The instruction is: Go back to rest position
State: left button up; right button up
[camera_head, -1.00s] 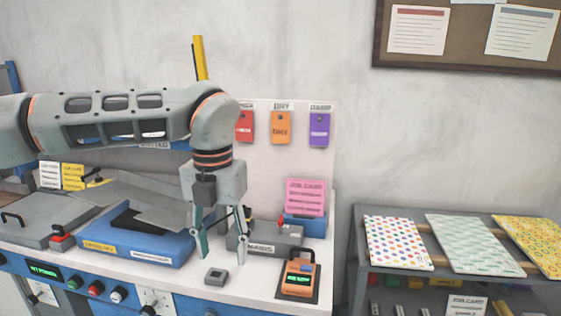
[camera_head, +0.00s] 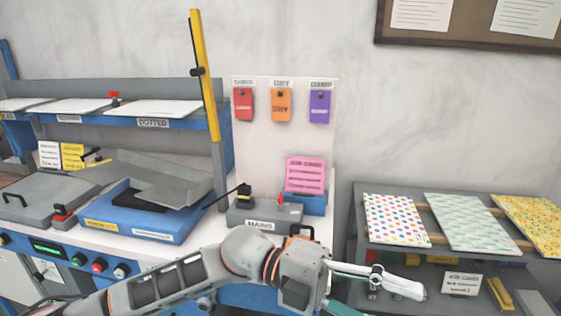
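My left arm comes in low from the left, in front of the workbench. Its gripper (camera_head: 388,301) is at the bottom right of the head view, pointing right, in front of the lower part of the rack. Its two fingers are spread apart with nothing between them. The lower finger is partly cut off by the frame edge. My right gripper is not in view.
The blue press (camera_head: 145,228) and grey mains box (camera_head: 265,214) stand on the white bench. A pink card (camera_head: 305,174) stands behind. A grey rack (camera_head: 455,236) holds patterned sheets. My arm hides the bench's front right.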

pick_arm(q)
jog(key=w+a+n+t+h, duration=0.4)
jog(key=w+n+t+h, duration=0.4)
jog(key=n+t, duration=0.55)
jog(key=w+a+f+n+t+y, duration=0.4)
jog(key=a+f+n+t+y, duration=0.1)
jog(key=a+f+n, duration=0.15)
jog(key=w+a+f+n+t+y, duration=0.3)
jog(key=a+f+n+t+y, duration=0.25)
jog(key=f+n, duration=0.2)
jog(key=s+a+f+n+g+y, duration=0.1)
jog(key=s+a+f+n+y, duration=0.25)
jog(key=a+f, duration=0.4)
jog(key=s+a+f+n+y, duration=0.2)
jog(key=a+f+y, duration=0.2)
jog(key=f, duration=0.7)
jog(key=s+a+f+n+g+y, duration=0.2)
jog(key=s+a+f+g+y, duration=0.1)
jog(key=s+a+f, duration=0.5)
jog(key=s+f+g, duration=0.1)
jog(key=s+f, duration=0.2)
jog(key=shift+s+a+f+n+y, duration=0.3)
